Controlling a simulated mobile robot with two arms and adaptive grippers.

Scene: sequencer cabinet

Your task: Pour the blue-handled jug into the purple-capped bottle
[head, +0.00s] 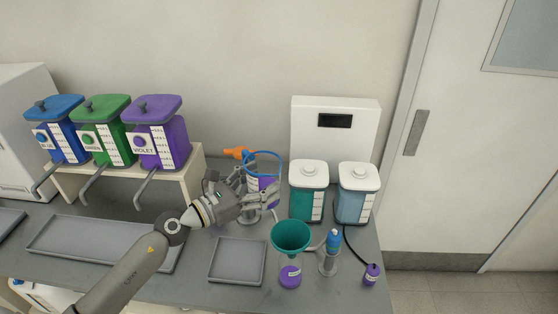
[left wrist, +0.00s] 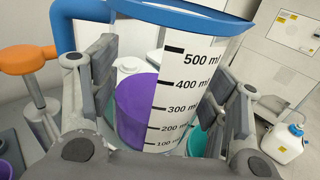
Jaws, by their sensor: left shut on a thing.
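The jug (head: 266,186) has a blue rim, clear walls and purple liquid inside. My left gripper (head: 255,197) is shut on its body, and the jug looks roughly upright. A small purple bottle (head: 290,277) stands at the table's front, right of and nearer than the jug. A teal funnel (head: 291,236) is above it and hides its top, so I cannot see a cap. My right gripper is not in view.
A blue-topped tube in a stand (head: 332,251) and a small purple object (head: 372,274) are right of the funnel. A grey tray (head: 238,262) lies left of it. An orange-topped item (head: 238,153) is behind the jug.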

